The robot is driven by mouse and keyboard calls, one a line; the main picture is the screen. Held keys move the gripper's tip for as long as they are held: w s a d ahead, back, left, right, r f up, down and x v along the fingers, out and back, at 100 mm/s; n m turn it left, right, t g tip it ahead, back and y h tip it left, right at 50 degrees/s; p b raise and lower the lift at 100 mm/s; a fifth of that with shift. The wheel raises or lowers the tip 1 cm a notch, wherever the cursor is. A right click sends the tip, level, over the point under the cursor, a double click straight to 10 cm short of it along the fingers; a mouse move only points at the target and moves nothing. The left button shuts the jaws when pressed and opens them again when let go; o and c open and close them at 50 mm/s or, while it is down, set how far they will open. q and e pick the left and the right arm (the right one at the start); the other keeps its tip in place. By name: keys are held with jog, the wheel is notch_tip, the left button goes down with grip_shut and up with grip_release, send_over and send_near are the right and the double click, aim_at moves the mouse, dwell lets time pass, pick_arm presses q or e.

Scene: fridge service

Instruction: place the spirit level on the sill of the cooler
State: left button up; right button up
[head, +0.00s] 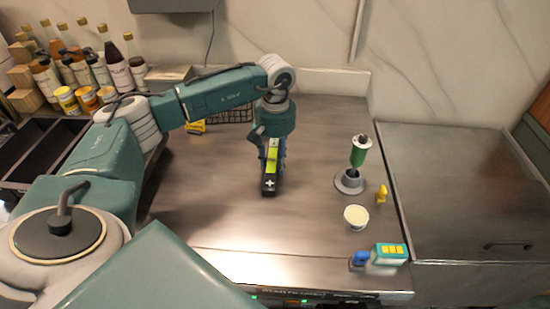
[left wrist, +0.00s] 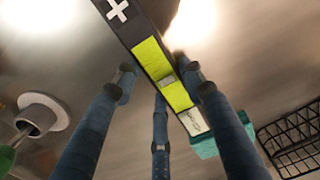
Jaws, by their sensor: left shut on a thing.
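The spirit level (head: 269,184) is a dark bar with a yellow-green panel and a white cross. My left gripper (head: 272,160) is shut on it over the middle of the steel counter (head: 220,215). In the left wrist view the spirit level (left wrist: 150,55) runs diagonally between the blue fingers (left wrist: 160,85). I cannot tell whether its lower end touches the counter. A steel unit (head: 465,185) with a dark handle stands at the right; green lights show under the counter's front edge. I cannot tell which part is the cooler's sill. My right gripper is not in view.
A green-handled tool on a grey base (head: 350,183), a small yellow piece (head: 381,194), a white tub (head: 356,217), a teal-and-yellow box (head: 389,254) and a blue piece (head: 359,259) stand right. A wire basket (head: 236,115) is behind. Several bottles (head: 115,68) stand back left.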

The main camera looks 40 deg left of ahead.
pick_arm(q)
jog(key=shift+f, duration=0.15)
jog(key=o, duration=1.3)
